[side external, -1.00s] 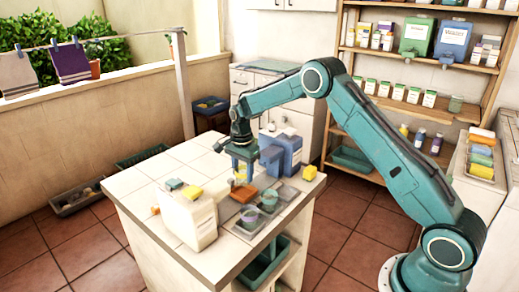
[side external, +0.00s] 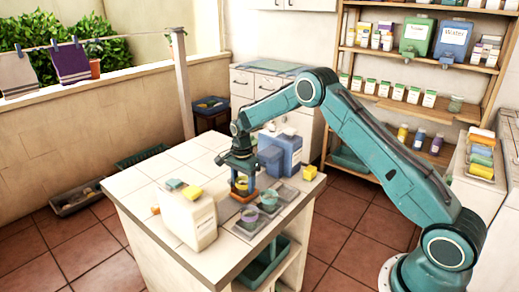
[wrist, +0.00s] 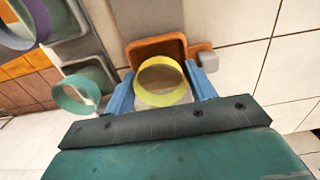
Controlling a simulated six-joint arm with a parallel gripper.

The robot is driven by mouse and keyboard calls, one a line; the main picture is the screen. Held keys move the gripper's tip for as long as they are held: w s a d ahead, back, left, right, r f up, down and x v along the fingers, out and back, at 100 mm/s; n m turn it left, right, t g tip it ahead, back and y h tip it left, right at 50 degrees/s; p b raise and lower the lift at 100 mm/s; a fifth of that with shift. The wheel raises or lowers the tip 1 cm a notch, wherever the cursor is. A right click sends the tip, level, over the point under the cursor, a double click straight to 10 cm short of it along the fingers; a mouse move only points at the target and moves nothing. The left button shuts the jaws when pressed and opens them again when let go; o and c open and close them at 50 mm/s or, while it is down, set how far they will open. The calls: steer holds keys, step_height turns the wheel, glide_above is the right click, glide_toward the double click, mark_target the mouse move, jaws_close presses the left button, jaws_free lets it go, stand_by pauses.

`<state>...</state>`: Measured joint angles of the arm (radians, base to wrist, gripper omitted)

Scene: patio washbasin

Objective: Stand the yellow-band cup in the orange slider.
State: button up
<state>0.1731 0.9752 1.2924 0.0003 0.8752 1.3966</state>
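The yellow-band cup (wrist: 161,82) stands between the two blue fingers of my gripper (wrist: 160,73) in the wrist view, with both fingers against its sides. In the side view my gripper (side external: 241,184) points down over the orange slider (side external: 243,198), with the yellow band just above the orange. The orange slider (wrist: 156,44) shows behind the cup in the wrist view, with its rim partly covered by the cup. The cup is at or just above the slider; its base is hidden, so I cannot tell whether it rests there.
A teal-band cup (wrist: 78,94) and a purple-band cup (wrist: 22,22) stand on grey sliders beside the orange one. A blue container (side external: 283,152) stands behind my gripper, and a cream container (side external: 188,217) stands in front. The tiled counter is clear at the back left.

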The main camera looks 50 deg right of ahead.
steer(key=shift+r, duration=0.1)
step_height(320, 180, up, 12)
stand_by(1.0)
steer(key=shift+r, duration=0.15)
stand_by(0.3)
steer(key=s+a+r+n+t, duration=0.1)
steer(key=s+a+r+n, duration=0.25)
steer(key=s+r, duration=0.55)
steer(key=s+a+r+n+t, duration=0.25)
steer(key=s+r+n, duration=0.25)
steer(key=s+r, duration=0.4)
steer(key=s+a+f+n+t, duration=0.1)
steer(key=s+n, duration=0.3)
steer(key=s, duration=0.6)
steer(key=s+a+f+n+t, duration=0.1)
steer(key=s+a+n, duration=0.2)
steer(key=s, duration=0.8)
steer(key=shift+f+n, duration=0.2)
steer(key=shift+n, duration=1.05)
